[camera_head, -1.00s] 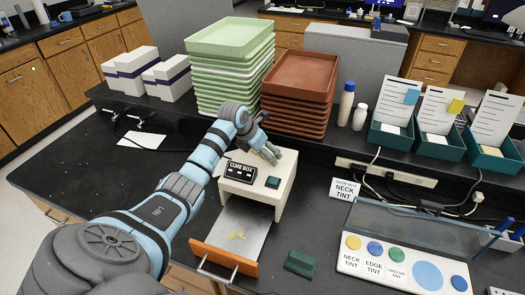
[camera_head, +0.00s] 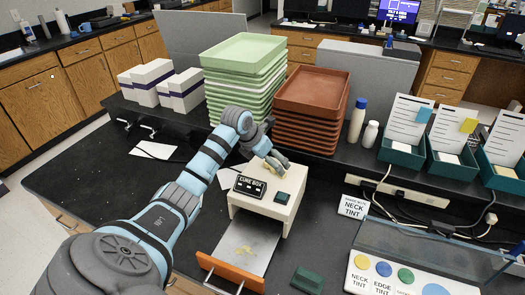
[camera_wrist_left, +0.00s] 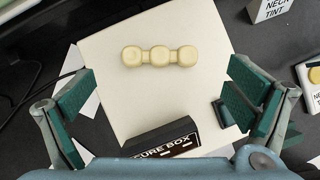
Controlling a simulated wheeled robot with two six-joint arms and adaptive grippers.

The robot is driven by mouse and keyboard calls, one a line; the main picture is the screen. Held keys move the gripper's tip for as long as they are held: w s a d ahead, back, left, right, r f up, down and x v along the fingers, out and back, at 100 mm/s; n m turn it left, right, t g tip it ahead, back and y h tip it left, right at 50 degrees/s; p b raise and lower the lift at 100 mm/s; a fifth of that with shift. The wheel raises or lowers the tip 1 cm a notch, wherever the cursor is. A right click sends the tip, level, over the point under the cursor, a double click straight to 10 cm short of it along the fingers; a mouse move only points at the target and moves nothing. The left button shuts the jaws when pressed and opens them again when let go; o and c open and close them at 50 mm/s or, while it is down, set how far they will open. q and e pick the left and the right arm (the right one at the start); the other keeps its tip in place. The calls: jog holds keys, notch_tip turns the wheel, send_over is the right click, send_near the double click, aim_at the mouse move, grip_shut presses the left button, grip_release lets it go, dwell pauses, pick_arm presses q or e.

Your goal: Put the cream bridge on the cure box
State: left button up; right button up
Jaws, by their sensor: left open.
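The cream bridge (camera_wrist_left: 160,56), three joined rounded units in a row, lies on the pale top of the cure box (camera_wrist_left: 190,105) in the left wrist view, toward the edge away from the label. The cure box (camera_head: 262,206) also stands on the black bench in the head view, with a black label and a dark green pad. My left gripper (camera_head: 274,162) is above the box top. In the wrist view its green-padded fingers (camera_wrist_left: 162,100) are wide apart, with nothing between them and apart from the bridge. In the head view I cannot make out the bridge near the fingers.
The box's drawer with an orange front (camera_head: 230,273) is pulled out. A green block (camera_head: 307,279) lies to its right. Green trays (camera_head: 245,85) and brown trays (camera_head: 312,95) are stacked behind. A tint palette (camera_head: 415,275) is at the right.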

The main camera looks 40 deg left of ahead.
pick_arm(q)
jog(key=v, duration=0.7)
jog(key=shift+s+r, duration=0.2)
